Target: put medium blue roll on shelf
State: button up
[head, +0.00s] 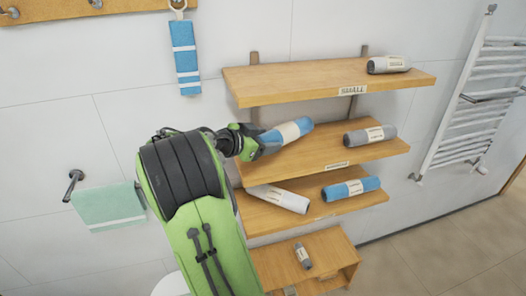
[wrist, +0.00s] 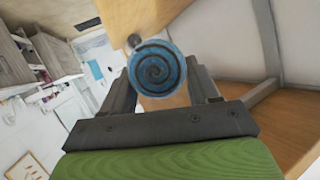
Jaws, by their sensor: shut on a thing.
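My gripper (head: 256,143) is shut on a blue roll with a pale label band (head: 292,131). In the wrist view the roll's spiral end (wrist: 157,67) shows between the two fingers. In the head view the roll is at the left part of the middle shelf (head: 318,155), tilted up to the right. I cannot tell whether it touches the board. A grey roll (head: 370,135) lies on the right of that same shelf. The top shelf (head: 290,84) carries a "SMALL" label and a small grey roll (head: 389,64). The label on the middle shelf is too small to read.
A lower shelf (head: 268,219) holds a white-grey roll (head: 277,198) and another blue roll (head: 350,188). A wooden stool or cabinet (head: 330,262) below bears a small grey roll (head: 302,255). A towel radiator (head: 470,105) hangs on the right wall.

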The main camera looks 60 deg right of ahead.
jog(key=shift+w+d+r, duration=0.1)
jog(key=shift+w+d, duration=0.6)
jog(key=shift+d, duration=0.05)
notch_tip(320, 180, down, 7)
jog(key=shift+r+b, duration=0.1)
jog(key=shift+b, duration=0.4)
jog(key=shift+w+d+f, duration=0.1)
jog(key=shift+w+f, duration=0.05)
jog(key=shift+f, duration=0.05)
jog(key=o, duration=1.1)
jog(key=shift+f, duration=0.1)
jog(key=shift+o, duration=0.2)
